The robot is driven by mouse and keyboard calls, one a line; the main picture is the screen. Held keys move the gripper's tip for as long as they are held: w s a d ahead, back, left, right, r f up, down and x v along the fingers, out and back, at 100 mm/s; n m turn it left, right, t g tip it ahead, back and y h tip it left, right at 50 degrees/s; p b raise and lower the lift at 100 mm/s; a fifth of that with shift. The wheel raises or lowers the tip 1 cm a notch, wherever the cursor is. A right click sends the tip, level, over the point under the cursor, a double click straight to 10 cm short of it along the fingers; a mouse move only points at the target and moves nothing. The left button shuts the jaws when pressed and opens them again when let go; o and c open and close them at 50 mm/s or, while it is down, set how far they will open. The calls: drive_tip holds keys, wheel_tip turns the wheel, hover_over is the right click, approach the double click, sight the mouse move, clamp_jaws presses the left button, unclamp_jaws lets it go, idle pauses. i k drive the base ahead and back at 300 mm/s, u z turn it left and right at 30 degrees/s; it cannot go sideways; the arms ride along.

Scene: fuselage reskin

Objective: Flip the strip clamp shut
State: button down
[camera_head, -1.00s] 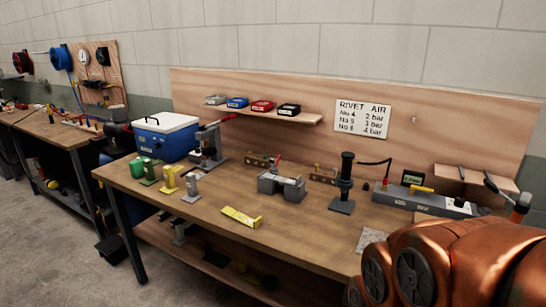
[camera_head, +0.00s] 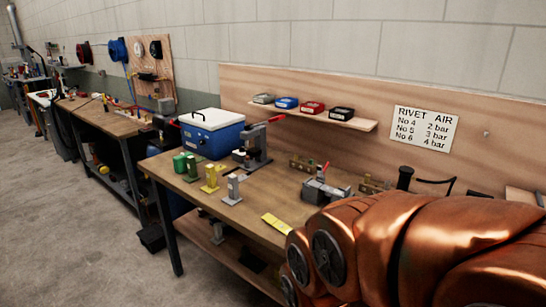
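A small grey block fixture with an upright red lever (camera_head: 322,187) sits on the wooden bench, partly behind my copper-coloured arm. A taller dark grey press-like device with a red handle (camera_head: 256,147) stands farther left, beside a blue cooler. I cannot tell for sure which of these is the strip clamp, or whether a clamp is open or shut. My gripper is out of view; only bulky arm parts fill the lower right and hide the right side of the bench.
On the bench (camera_head: 226,220) stand a blue cooler with a white lid (camera_head: 210,132), green, yellow and grey stands, and a yellow strip (camera_head: 277,223). A shelf (camera_head: 320,118) holds several small boxes. Open floor (camera_head: 90,240) lies at the left.

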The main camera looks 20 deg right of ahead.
sight(322, 172)
drive_tip(key=i, duration=1.35)
drive_tip(key=z, duration=0.7)
